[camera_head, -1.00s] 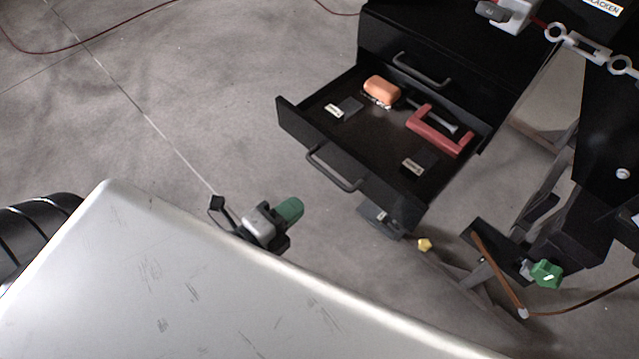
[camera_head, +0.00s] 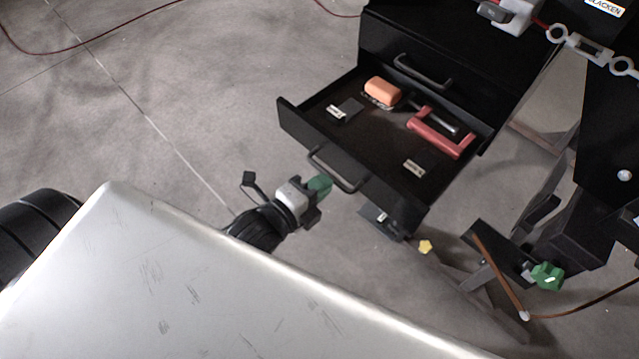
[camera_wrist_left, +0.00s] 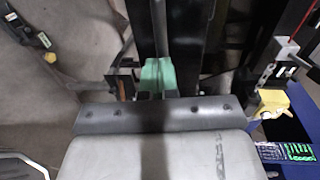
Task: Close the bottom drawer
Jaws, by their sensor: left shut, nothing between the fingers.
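The bottom drawer (camera_head: 292,128) of the black cabinet (camera_head: 375,42) is pulled out in the head view, its front panel facing the lower left. Its bar handle (camera_head: 335,170) is in the middle of that front. My left gripper (camera_head: 321,186) is shut and empty, with its green fingertips close in front of the handle. I cannot tell whether they touch it. The shut green fingertips also show in the left wrist view (camera_wrist_left: 157,76), before a dark surface.
The drawer holds an orange block (camera_head: 382,91), a red bracket-shaped piece (camera_head: 440,135) and small dark labelled items. A closed drawer with its own handle (camera_head: 423,72) is above. Floor to the left is clear.

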